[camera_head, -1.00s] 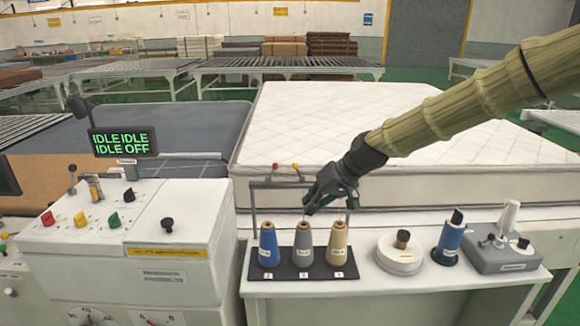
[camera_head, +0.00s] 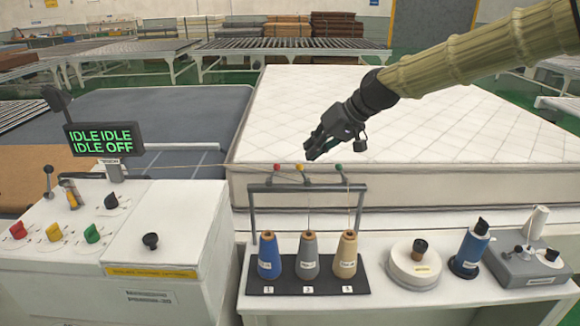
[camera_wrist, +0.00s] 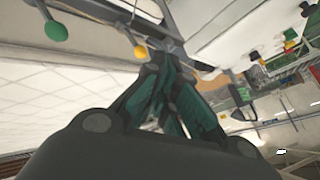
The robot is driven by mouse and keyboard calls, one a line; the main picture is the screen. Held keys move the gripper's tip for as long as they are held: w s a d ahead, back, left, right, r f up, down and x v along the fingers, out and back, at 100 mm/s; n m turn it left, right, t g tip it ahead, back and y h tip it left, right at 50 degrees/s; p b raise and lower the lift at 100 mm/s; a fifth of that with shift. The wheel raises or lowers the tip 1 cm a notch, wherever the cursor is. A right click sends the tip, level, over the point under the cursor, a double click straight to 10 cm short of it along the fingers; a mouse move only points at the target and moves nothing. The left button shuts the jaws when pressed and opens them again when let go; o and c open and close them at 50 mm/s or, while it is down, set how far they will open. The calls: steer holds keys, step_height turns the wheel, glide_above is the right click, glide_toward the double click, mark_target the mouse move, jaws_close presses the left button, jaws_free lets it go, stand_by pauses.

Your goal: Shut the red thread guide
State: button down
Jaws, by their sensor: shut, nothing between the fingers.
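The red thread guide (camera_head: 277,168) is a small red-knobbed lever on the left of the top bar of the thread stand (camera_head: 253,215). Its knob stands above the bar; I cannot tell whether it is open or shut. The yellow guide (camera_head: 300,168) and green guide (camera_head: 338,168) are to its right. My gripper (camera_head: 309,155) is shut and empty, just above the bar near the yellow guide, right of the red one. In the wrist view, the green knob (camera_wrist: 56,31) and yellow knob (camera_wrist: 140,51) show beyond my gripper (camera_wrist: 170,75); the red guide is not clearly visible there.
Blue (camera_head: 268,256), grey (camera_head: 307,257) and tan (camera_head: 346,256) cones stand below the bar. A control console (camera_head: 160,220) with a display (camera_head: 103,141) is left. The mattress (camera_head: 400,125) lies behind. A white round device (camera_head: 413,270) is right.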

mark_target(275, 172)
steer(key=p+x, duration=0.3)
steer(key=x, duration=0.7)
steer(key=shift+f, duration=0.15)
steer(key=shift+w+p, duration=0.25)
steer(key=shift+p, duration=0.15)
steer(key=shift+h, duration=0.3)
steer(key=shift+s, duration=0.1)
stand_by(0.3)
